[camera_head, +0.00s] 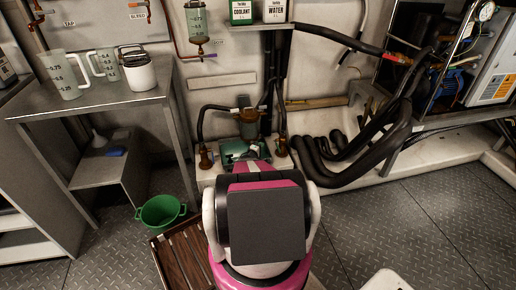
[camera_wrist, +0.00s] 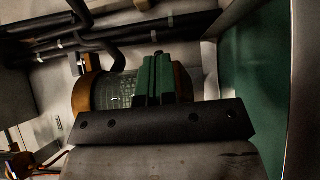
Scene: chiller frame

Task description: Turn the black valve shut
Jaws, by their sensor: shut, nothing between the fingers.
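I cannot pick out the black valve for certain in either view. In the head view, black hoses run down to a brass fitting (camera_head: 206,158) on the left and another brass fitting (camera_head: 281,147) on the right, beside a green pump-like body (camera_head: 236,150). My arm hides much of this low area, and my gripper's tips are hard to make out there. In the wrist view my gripper (camera_wrist: 154,62) is shut and empty, its narrow fingers together above a dark bar. Behind them are a clear ribbed cylinder (camera_wrist: 113,90) and a brass-coloured end (camera_wrist: 86,92).
A metal table (camera_head: 95,98) with jugs stands at the left. A green bucket (camera_head: 161,212) and a wooden slatted crate (camera_head: 183,262) are on the floor. Thick black hoses (camera_head: 345,165) curve at the right of my arm. Open floor (camera_head: 425,225) lies at the right.

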